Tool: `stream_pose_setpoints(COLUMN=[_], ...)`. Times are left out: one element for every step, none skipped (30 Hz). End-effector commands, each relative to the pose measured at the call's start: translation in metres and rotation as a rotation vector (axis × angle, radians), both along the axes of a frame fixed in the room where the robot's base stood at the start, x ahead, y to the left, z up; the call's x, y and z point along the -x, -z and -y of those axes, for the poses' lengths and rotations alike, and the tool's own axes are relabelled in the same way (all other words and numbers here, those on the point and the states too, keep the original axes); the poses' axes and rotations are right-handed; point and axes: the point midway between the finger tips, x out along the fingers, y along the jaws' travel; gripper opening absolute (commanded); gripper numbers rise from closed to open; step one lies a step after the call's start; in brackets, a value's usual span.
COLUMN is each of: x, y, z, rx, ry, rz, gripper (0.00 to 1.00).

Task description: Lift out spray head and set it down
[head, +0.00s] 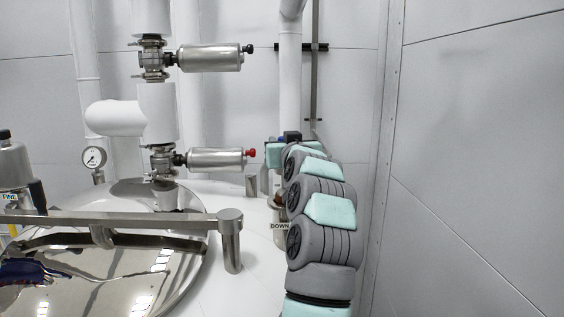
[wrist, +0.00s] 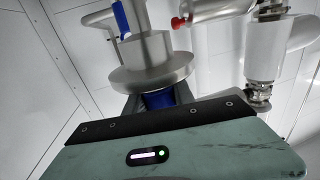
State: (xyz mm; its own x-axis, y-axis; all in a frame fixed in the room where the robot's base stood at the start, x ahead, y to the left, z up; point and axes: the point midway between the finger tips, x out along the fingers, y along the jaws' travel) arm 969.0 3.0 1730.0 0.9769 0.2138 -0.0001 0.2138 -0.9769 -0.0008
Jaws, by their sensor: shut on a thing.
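My gripper (wrist: 160,100) shows in the wrist view with its dark fingers closed around a blue section. This belongs to what looks like the spray head (wrist: 150,62), a stepped steel piece with a wide round flange. A blue lever (wrist: 121,18) shows just beyond it, at the top. In the head view my gripper (head: 275,160) is at the far end of my arm, partly hidden by it. The held piece is mostly hidden there, and I cannot tell whether it is clear of its seat. A small label reading DOWN (head: 279,226) is just below my gripper.
The tank's shiny round lid (head: 100,275) lies at lower left, with a steel bar (head: 120,220) across it. Valves with steel actuators (head: 208,58) and a gauge (head: 94,157) stand behind. White pipes rise at the back. A bare wall (head: 475,150) is right of my arm.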

Motion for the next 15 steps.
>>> stream_pose_setpoints(x=[0.001, 0.001, 0.001, 0.001, 0.002, 0.001, 0.001, 0.001, 0.001, 0.002, 0.002, 0.001, 0.0, 0.001, 0.002], y=[-0.009, -0.012, -0.017, -0.022, -0.028, -0.034, -0.037, -0.04, -0.048, -0.054, -0.058, -0.061, -0.065, -0.069, -0.074], z=[0.0, 0.0, 0.0, -0.001, 0.0, 0.0, 0.0, 0.001, 0.001, 0.0, 0.001, 0.0, 0.0, -0.001, 0.0], rx=[-0.003, -0.003, -0.002, 0.0, 0.0, -0.001, -0.002, -0.003, -0.001, -0.001, -0.002, -0.003, -0.002, -0.002, -0.001], ry=[-0.001, -0.001, -0.001, -0.001, -0.001, -0.001, -0.001, -0.001, 0.0, 0.0, 0.0, -0.001, -0.002, -0.002, -0.002], rz=[0.004, 0.003, 0.004, 0.005, 0.006, 0.007, 0.005, 0.003, 0.005, 0.007, 0.006, 0.003, 0.002, 0.004, 0.005], gripper=[0.0, 0.0, 0.0, 0.0, 0.0, 0.0, 0.0, 0.0, 0.0, 0.0, 0.0, 0.0, 0.0, 0.0, 0.0])
